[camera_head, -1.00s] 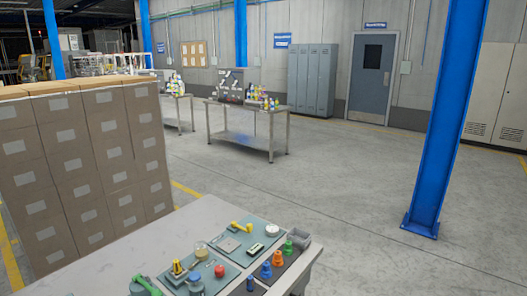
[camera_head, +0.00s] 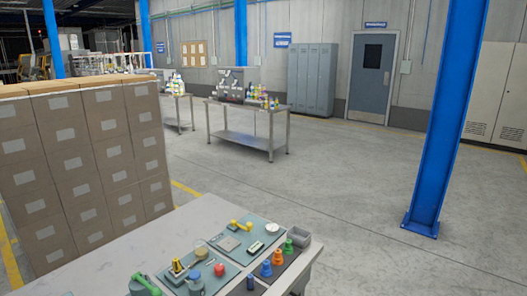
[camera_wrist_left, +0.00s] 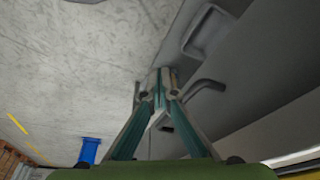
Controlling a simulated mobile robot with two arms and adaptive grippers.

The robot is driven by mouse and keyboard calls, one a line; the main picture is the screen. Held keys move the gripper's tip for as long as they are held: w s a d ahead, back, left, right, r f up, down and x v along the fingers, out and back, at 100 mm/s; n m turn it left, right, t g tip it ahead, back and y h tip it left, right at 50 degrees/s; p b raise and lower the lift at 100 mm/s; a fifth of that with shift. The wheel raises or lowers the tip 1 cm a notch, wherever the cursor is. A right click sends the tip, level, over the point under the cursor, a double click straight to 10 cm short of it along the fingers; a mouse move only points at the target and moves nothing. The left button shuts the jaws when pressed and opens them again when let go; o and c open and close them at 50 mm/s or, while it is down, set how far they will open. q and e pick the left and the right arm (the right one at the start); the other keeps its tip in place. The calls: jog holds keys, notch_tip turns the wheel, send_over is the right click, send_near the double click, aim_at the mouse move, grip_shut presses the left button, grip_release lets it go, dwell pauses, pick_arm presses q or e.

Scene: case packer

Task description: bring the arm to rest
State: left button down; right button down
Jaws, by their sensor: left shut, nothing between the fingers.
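My left gripper (camera_wrist_left: 160,90) shows in the left wrist view, with its two fingers closed together at the tips and nothing held between them. Dark grey bodywork lies behind and to the right of the fingers, and concrete floor shows to the left. Neither gripper shows in the head view, and my right gripper is in no view.
A table (camera_head: 122,252) with coloured parts on mats stands at the bottom of the head view. Stacked cardboard boxes (camera_head: 75,165) stand at left. A blue column (camera_head: 446,120) rises at right. The floor (camera_head: 340,195) between them is clear.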

pick_arm(q)
notch_tip(320, 180, down, 13)
jog(key=s, duration=0.3)
jog(key=s+a+f+g+b, duration=0.2)
jog(key=s+a+f, duration=0.1)
jog(key=s+f, duration=1.4)
notch_tip(320, 180, down, 3)
jog(key=shift+s+a+r, duration=0.15)
jog(key=shift+s+a, duration=0.05)
jog(key=shift+s, duration=0.1)
jog(key=shift+w+d, duration=0.1)
